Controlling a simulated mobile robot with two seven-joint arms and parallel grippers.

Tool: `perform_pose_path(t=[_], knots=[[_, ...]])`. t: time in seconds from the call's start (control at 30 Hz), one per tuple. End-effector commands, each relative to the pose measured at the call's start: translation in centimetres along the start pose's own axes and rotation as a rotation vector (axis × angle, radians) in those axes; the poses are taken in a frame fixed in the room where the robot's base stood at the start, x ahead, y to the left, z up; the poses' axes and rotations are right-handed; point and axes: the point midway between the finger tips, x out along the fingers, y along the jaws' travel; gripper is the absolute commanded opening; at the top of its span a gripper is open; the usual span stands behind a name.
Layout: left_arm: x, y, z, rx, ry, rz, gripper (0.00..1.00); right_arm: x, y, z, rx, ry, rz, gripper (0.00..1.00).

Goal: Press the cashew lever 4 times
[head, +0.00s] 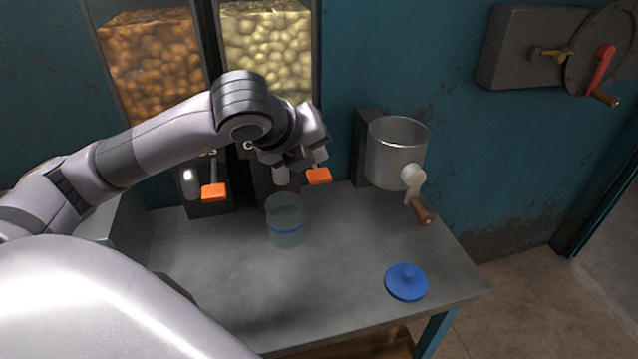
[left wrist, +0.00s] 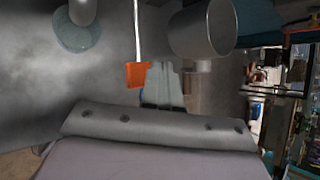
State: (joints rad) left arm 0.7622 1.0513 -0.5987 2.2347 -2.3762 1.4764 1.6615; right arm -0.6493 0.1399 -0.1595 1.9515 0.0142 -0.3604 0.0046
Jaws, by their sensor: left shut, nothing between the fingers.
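The cashew dispenser (head: 266,45), holding pale nuts, stands at the back. Its lever has an orange paddle (head: 318,176) on the right of the spout; the paddle also shows in the left wrist view (left wrist: 137,75). My left gripper (head: 319,148) is shut and empty, just above this paddle. I cannot tell whether it touches the lever. A clear jar with a blue band (head: 285,222) stands on the table below the cashew spout; what it holds is unclear. My right gripper is not in view.
A second dispenser with brown nuts (head: 155,60) and its orange lever (head: 213,192) are to the left. A metal grinder pot (head: 397,150) with a crank is on the right. A blue lid (head: 405,282) lies on the grey table (head: 330,300). The table's front middle is clear.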

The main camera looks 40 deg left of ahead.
Motion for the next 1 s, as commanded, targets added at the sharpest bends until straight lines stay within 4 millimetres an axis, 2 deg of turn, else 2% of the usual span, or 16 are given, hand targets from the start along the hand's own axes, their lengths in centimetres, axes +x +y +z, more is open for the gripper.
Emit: perform_pose_path(t=[0.1,0.43,1.0], knots=[[0.55,0.39,-0.37,0.000,0.000,0.000,0.00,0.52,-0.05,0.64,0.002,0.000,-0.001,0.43],[0.47,0.34,-0.32,0.000,0.000,0.001,0.00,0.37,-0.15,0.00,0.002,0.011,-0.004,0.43],[0.48,0.35,-0.34,0.000,0.000,0.000,0.00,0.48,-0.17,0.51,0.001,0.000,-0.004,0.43]])
